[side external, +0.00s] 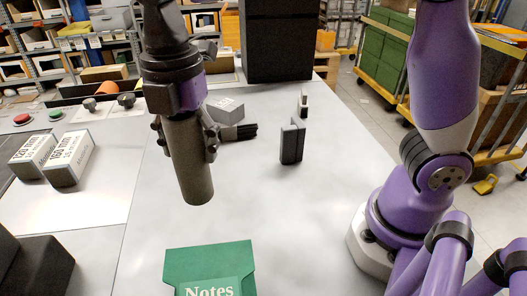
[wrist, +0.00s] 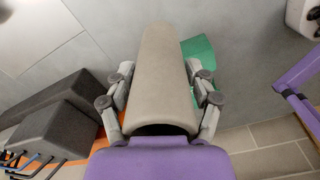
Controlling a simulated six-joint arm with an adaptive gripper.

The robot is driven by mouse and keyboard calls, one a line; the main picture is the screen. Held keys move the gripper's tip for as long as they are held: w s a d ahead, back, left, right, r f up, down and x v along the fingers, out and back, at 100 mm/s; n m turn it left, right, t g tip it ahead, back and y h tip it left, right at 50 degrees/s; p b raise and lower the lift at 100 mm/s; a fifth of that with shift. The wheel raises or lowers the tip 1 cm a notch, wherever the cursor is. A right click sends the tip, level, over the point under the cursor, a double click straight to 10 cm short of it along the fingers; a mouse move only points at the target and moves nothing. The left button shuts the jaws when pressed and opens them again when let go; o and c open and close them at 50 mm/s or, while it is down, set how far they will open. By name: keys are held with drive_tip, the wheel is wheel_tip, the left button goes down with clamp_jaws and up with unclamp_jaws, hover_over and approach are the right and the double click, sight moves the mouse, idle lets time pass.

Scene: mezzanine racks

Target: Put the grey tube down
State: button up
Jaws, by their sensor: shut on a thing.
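The grey tube (side external: 190,176) is in my gripper (side external: 184,140), held near upright with a slight tilt. The fingers close on it from both sides, and its lower end hangs free below them over the grey table (side external: 330,225). I cannot tell how large the gap to the table is. In the wrist view the tube (wrist: 162,75) runs away from the camera between the fingers of my gripper (wrist: 160,88). Its far end is uncovered there.
A green "Notes" item (side external: 210,262) lies at the front. A dark upright block (side external: 292,143), a grey box (side external: 226,110) and a tall black box (side external: 278,40) stand behind. White boxes (side external: 70,158) lie left; dark foam-like blocks (wrist: 70,115) show in the wrist view. The table's right-middle is clear.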

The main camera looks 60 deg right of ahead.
drive_tip(key=w+d+f, duration=0.7)
drive_tip(key=d+f, duration=0.1)
drive_tip(key=f, duration=0.2)
drive_tip(key=shift+f, duration=0.2)
drive_tip(key=shift+w+f, duration=0.1)
drive_tip(key=o, duration=1.2)
drive_tip(key=shift+c, duration=0.2)
